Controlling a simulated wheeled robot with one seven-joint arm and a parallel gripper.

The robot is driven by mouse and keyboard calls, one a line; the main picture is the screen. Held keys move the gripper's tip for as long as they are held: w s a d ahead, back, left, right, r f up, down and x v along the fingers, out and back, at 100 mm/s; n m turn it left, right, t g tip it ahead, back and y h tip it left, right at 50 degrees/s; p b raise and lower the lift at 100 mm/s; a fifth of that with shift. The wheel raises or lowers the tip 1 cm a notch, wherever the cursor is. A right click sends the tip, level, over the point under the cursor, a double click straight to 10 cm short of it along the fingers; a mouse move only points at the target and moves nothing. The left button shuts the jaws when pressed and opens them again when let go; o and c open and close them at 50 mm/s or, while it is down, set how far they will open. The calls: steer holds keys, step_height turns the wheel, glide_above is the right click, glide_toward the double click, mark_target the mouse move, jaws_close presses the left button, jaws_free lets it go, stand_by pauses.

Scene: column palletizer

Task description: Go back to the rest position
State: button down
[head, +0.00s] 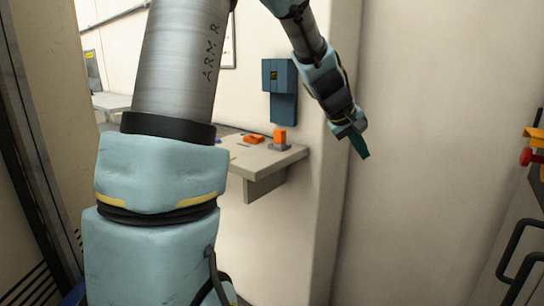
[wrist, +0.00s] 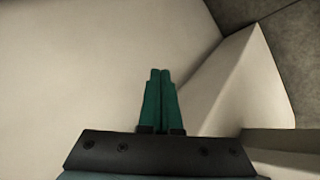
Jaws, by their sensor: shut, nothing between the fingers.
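My gripper (head: 361,146) hangs at the end of my arm in the head view, right of the middle, in front of a plain wall. Its green fingers (wrist: 160,100) show in the wrist view. They lie side by side, shut, with nothing held between them. The fingertips point down and a little to the right in the head view. My arm's large upper links fill the left of the head view and hide part of the room.
A wall shelf (head: 262,157) carries orange objects (head: 279,136) left of my gripper. A blue box (head: 280,80) is mounted on the wall above it. A red and yellow fixture (head: 533,150) stands at the right edge. The space right of my gripper looks clear.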

steer(key=s+a+f+y, duration=0.2)
steer(key=s+a, duration=0.3)
steer(key=a, duration=0.5)
steer(key=s+a+f+m+g+y, duration=0.1)
steer(key=s+a+f, duration=0.4)
steer(key=a, duration=0.5)
steer(key=s+a+f+m+y, duration=0.1)
steer(key=s+a+f+y, duration=0.2)
steer(key=a, duration=0.7)
steer(key=shift+s+f+g+y, duration=0.3)
steer(key=shift+s+f+g, duration=0.15)
steer(key=shift+s, duration=0.65)
steer(key=shift+a, duration=0.1)
